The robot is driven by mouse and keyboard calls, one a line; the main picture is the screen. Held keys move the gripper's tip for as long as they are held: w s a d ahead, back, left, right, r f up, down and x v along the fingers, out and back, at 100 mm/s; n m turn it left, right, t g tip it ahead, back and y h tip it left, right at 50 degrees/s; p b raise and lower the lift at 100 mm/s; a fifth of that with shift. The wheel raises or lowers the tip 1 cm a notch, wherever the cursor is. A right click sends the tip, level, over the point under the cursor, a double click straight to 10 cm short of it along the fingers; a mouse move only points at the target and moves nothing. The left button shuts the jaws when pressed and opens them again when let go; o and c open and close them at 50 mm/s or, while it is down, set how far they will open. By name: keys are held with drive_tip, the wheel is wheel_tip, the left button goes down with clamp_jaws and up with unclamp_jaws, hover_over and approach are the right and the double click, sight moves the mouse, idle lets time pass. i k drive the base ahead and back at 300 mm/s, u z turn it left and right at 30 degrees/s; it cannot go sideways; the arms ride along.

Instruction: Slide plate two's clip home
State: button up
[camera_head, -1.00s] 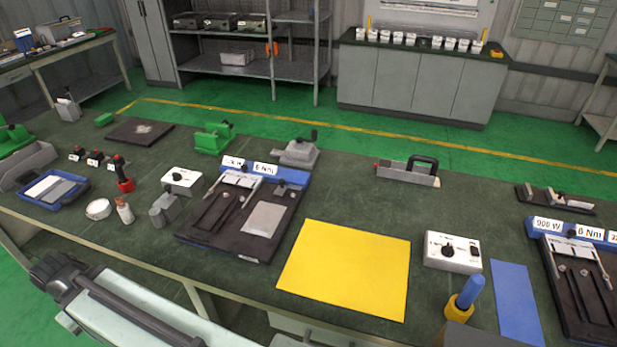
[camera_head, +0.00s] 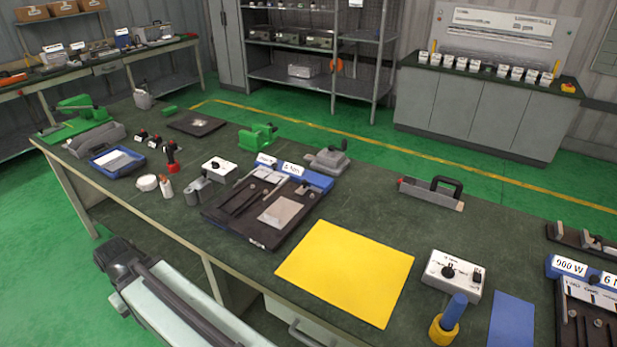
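Two dark plates on blue-backed fixtures show in the head view. One plate (camera_head: 235,208) lies left of centre, with two long dark strips, pale fittings at its back and a light grey sheet on its right half. Its label (camera_head: 291,169) appears to read 6 Nm. The other plate (camera_head: 590,325) is cut off at the right edge, beside a 900 W label (camera_head: 570,267). I cannot tell which is plate two, and no clip can be made out clearly. A pale arm link of mine crosses the lower left; no gripper fingers show.
A yellow mat (camera_head: 345,272) lies front centre. A white control box (camera_head: 452,275), a blue-handled tool (camera_head: 450,318) and a blue mat (camera_head: 511,320) are to its right. A black-handled block (camera_head: 432,193) stands behind. Bench (camera_head: 375,220) surface between them is clear.

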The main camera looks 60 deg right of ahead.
sight(302, 190)
drive_tip(key=u, duration=0.1)
drive_tip(key=i, duration=0.9)
drive_tip(key=z, duration=0.1)
